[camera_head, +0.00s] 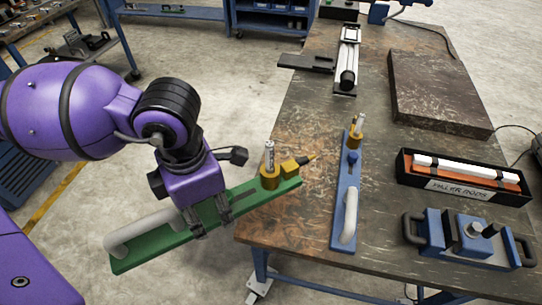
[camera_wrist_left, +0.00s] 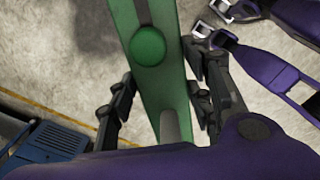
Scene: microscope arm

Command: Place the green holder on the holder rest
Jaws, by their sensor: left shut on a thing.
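The green holder (camera_head: 252,197) is a long flat bar with a white curved handle at its lower left end. A yellow socket with an upright metal rod stands near its right end. My left gripper (camera_head: 208,215) is shut on the bar's middle. The bar is held tilted beside the table's left edge, its right end reaching over or near the edge. In the left wrist view the green bar (camera_wrist_left: 165,88) with its round knob passes between the left fingers (camera_wrist_left: 157,98). I cannot tell which thing is the holder rest.
A similar blue holder (camera_head: 345,190) lies on the brown table (camera_head: 292,205). To its right are a filler rods box (camera_head: 465,190), a blue fixture (camera_head: 470,240) and a dark slab (camera_head: 435,90). A slide device (camera_head: 347,60) with a black plate (camera_head: 305,62) stands behind.

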